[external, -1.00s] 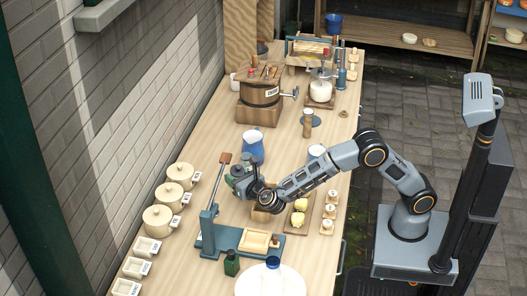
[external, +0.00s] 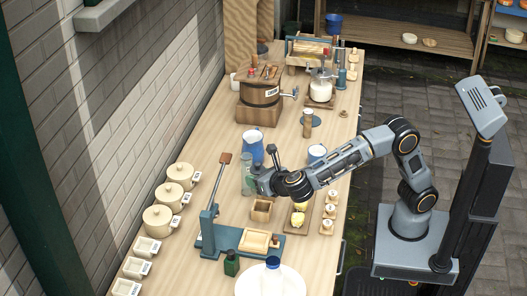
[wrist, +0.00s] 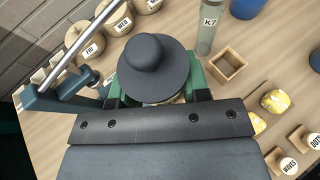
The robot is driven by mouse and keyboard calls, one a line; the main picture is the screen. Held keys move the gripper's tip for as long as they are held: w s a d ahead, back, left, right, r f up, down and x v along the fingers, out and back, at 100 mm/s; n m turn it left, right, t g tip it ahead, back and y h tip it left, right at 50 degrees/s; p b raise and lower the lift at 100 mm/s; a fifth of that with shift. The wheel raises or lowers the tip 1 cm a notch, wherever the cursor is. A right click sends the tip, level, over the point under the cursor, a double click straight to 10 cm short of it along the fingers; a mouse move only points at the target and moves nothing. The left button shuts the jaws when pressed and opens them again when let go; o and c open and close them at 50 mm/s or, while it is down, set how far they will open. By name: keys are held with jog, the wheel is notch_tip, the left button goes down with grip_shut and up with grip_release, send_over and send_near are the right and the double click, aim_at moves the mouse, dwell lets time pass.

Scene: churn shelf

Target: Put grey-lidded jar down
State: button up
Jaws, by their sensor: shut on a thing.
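The grey-lidded jar (wrist: 153,68) shows in the wrist view as a broad dark grey lid with a round knob. My gripper (wrist: 158,97) is shut on it, just below the lid. The lid hides most of the jar's body and whatever is directly beneath it. In the external view my gripper (external: 262,181) is over the middle of the worktop (external: 222,150), above and behind the small wooden box. I cannot make out the jar clearly there, nor how far its base is from the surface.
A tall grey-green jar marked K7 (wrist: 206,32) stands close by, beside an open wooden box (wrist: 228,66). A blue jug (external: 253,147) is behind. A teal lever press (external: 208,226) stands to the left front. Yellow pieces (external: 298,216) lie on a board at right.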

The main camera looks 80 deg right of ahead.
jog(key=a+n+y, duration=0.1)
jog(key=a+n+t+y, duration=0.1)
jog(key=n+y, duration=0.1)
jog(key=a+n+y, duration=0.1)
jog(key=y, duration=0.1)
jog(key=shift+w+n+t+b, duration=0.3)
jog(key=shift+n+t+b, duration=0.1)
jog(key=s+a+n+g+y+b, duration=0.1)
jog(key=s+a+n+g+y, duration=0.3)
jog(key=s+n+y, duration=0.4)
jog(key=s+a+n+g+y+b, duration=0.1)
jog(key=s+a+n+g+y, duration=0.3)
jog(key=s+n+y, duration=0.4)
jog(key=shift+m+h, duration=0.3)
jog(key=shift+h, duration=0.3)
jog(key=shift+s+f+b, duration=0.2)
jog(key=shift+f+b, duration=0.15)
jog(key=shift+f, duration=2.25)
jog(key=shift+s+f+b, duration=0.25)
jog(key=shift+f+b, duration=0.15)
jog(key=shift+f, duration=2.15)
jog(key=shift+s+f+b, duration=0.2)
jog(key=shift+f+b, duration=0.15)
jog(key=shift+f, duration=2.25)
jog(key=shift+f+b, duration=0.25)
jog(key=shift+b, duration=0.1)
jog(key=o, duration=1)
jog(key=shift+r, duration=0.1)
